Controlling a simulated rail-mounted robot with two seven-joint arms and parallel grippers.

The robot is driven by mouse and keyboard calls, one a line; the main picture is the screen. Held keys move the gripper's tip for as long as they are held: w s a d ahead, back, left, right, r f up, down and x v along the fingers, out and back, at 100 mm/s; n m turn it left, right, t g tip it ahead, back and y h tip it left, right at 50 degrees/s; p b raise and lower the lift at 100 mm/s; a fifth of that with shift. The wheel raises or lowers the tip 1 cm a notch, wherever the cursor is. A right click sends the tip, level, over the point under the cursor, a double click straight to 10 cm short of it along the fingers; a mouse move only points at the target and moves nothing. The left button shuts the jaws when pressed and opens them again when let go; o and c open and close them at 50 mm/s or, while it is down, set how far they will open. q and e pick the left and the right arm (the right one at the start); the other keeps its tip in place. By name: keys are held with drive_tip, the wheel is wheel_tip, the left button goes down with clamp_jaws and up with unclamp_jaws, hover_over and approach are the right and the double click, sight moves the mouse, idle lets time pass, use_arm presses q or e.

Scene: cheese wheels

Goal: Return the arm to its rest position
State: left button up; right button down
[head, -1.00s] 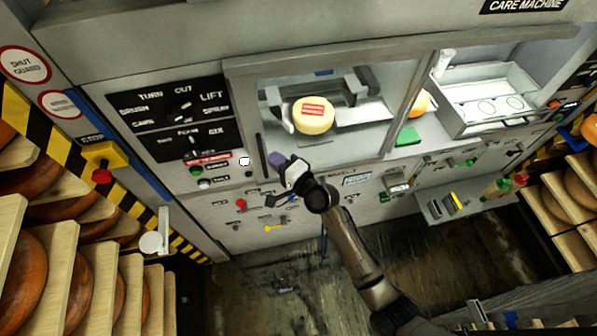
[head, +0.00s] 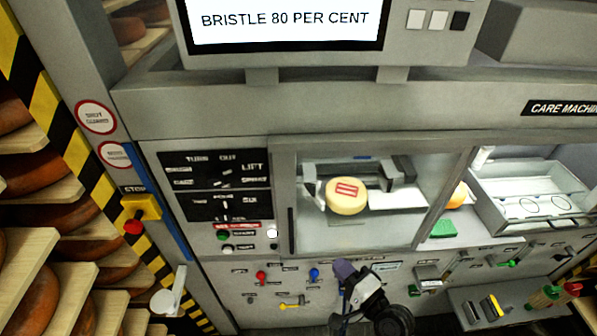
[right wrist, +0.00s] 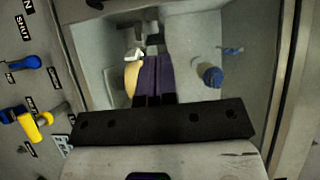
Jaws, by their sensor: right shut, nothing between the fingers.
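My right gripper (head: 345,268) shows at the lower middle of the head view, in front of the care machine's panel just below the glass window. Its purple fingers (right wrist: 152,78) are shut together with nothing between them in the right wrist view. They point toward the machine's chamber. A yellow cheese wheel with a red label (head: 346,196) sits inside the chamber behind the glass, apart from the gripper. Part of a yellow wheel also shows beside the fingers in the right wrist view (right wrist: 131,80). My left gripper is not in view.
The screen (head: 285,20) reads "BRISTLE 80 PER CENT". Knobs and levers, including a blue knob (head: 314,273) and a yellow lever (head: 291,302), stick out near the gripper. Racks of cheese wheels (head: 38,240) stand at left. A shelf with brushes (head: 490,308) is at lower right.

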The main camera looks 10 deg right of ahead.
drive_tip(key=s+d+f+n+g+h, duration=0.25)
drive_tip(key=s+f+n+g, duration=0.2)
drive_tip(key=s, duration=0.55)
drive_tip(key=s+d+f+n+g+h, duration=0.1)
drive_tip(key=s+f+n+g+h, duration=0.3)
drive_tip(key=s, duration=0.5)
drive_tip(key=s+d+f+n+g+h, duration=0.2)
drive_tip(key=s+n+g, duration=0.3)
drive_tip(key=s, duration=0.5)
wheel_tip(320, 180, up, 12)
drive_tip(key=t+p, duration=0.1)
drive_tip(key=p, duration=1.1)
drive_tip(key=shift+s+n+p, duration=0.25)
drive_tip(key=shift+n+p, duration=0.05)
drive_tip(key=shift+n, duration=0.05)
